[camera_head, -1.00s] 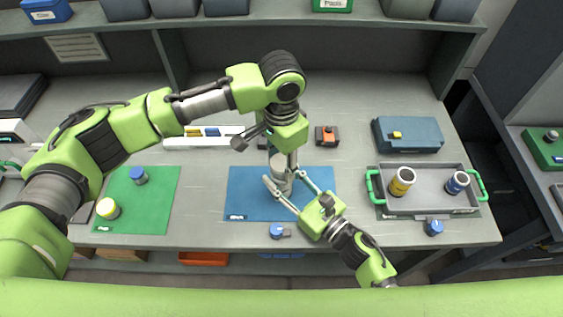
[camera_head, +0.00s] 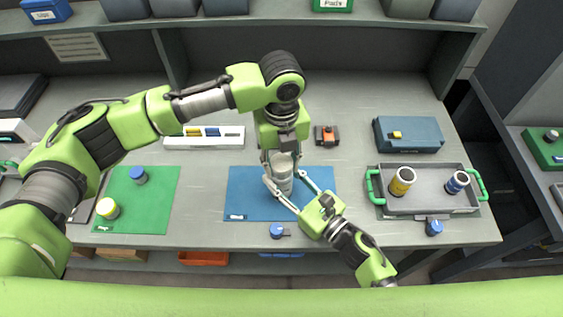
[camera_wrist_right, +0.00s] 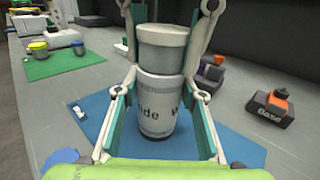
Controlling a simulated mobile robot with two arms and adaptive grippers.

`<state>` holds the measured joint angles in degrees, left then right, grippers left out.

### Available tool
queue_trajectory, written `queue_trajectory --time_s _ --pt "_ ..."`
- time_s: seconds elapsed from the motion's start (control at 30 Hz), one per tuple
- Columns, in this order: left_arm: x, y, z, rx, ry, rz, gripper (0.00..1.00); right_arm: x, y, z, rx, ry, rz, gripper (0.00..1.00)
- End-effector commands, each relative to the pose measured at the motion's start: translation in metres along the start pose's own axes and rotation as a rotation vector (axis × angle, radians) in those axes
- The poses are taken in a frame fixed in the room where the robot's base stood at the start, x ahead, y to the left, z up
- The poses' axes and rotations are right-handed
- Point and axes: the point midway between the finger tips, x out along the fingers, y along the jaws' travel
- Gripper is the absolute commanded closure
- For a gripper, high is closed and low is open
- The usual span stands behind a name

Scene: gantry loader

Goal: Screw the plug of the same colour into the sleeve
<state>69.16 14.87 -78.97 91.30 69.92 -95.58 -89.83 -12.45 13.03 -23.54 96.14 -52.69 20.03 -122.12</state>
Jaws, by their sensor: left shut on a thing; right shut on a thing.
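A whitish sleeve (camera_head: 281,183) stands upright over the blue mat, with dark lettering in the right wrist view (camera_wrist_right: 157,105). My right gripper (camera_head: 285,178) is shut on it, one finger on each side. A pale grey plug (camera_wrist_right: 162,47) sits upright on top of the sleeve, in line with it. It also shows in the head view (camera_head: 282,160). My left gripper (camera_head: 281,156) reaches down from above and is shut on the plug. How deep the plug sits in the sleeve cannot be told.
The blue mat (camera_head: 240,195) lies under the work. A blue-topped part (camera_head: 277,230) lies in front. A green mat (camera_head: 160,205) at left bears a blue and a yellow-topped part. A grey tray (camera_head: 430,207) at right holds yellow and blue sleeves. An orange-black block (camera_head: 327,136) stands behind.

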Motion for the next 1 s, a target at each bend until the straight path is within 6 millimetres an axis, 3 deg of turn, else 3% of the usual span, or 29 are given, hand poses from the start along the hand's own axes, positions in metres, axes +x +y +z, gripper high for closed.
queue_trajectory --time_s 0.17,0.3,0.33,0.4,0.77,1.0 --pt "0.0 0.0 0.001 0.286 -0.003 -0.001 0.9 0.0 0.001 0.001 0.0 -0.002 0.003 1.0" --pt "0.0 0.0 0.001 0.284 -0.002 -0.002 0.9 0.0 0.001 0.001 0.0 -0.002 0.003 1.0" --pt "0.0 0.0 0.001 0.283 -0.002 -0.002 0.62 0.0 0.001 0.001 0.0 -0.002 0.003 1.0" --pt "0.0 0.0 0.001 0.282 -0.002 -0.002 0.48 0.0 0.001 0.001 0.0 -0.002 0.003 1.0" --pt "-0.002 0.0 0.0 0.281 -0.001 -0.001 0.48 0.0 0.001 0.001 0.0 -0.002 0.002 1.0" --pt "-0.027 -0.001 0.001 0.282 -0.003 -0.002 0.48 0.0 0.0 0.001 0.0 -0.002 0.001 1.0"
